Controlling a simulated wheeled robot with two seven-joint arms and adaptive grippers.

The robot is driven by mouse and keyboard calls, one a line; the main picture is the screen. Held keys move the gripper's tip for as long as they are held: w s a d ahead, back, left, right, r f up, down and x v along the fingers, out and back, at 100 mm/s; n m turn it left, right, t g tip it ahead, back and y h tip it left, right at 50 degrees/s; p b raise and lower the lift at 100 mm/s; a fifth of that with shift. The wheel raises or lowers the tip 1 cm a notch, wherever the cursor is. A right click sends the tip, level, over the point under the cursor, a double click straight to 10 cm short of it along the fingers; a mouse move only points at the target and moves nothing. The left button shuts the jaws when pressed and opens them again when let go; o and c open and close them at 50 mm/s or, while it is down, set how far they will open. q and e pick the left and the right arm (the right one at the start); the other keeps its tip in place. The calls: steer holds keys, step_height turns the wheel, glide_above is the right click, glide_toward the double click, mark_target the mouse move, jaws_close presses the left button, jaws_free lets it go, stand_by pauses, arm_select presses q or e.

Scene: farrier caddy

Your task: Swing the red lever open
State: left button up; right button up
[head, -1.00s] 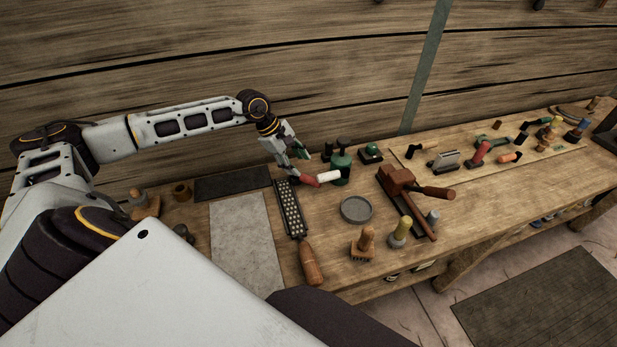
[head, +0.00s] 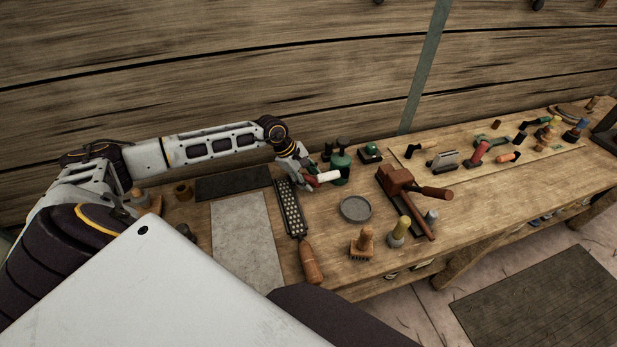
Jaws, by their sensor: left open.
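The red lever (head: 311,181) lies at the back middle of the bench, beside a white cylindrical piece (head: 328,177) and in front of a green bottle-like object (head: 341,165). My left gripper (head: 307,180) is open, with its fingers at the lever and covering part of it. I cannot tell whether the fingers touch the lever. My right gripper is not in view.
A rasp with a wooden handle (head: 291,209) lies just in front of the gripper. A round grey dish (head: 356,209), a wooden mallet (head: 395,180) and brushes stand to the right. The plank wall is close behind the bench.

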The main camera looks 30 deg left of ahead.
arm_select(q)
steer(key=shift+f, duration=0.1)
jaws_close()
stand_by(0.4)
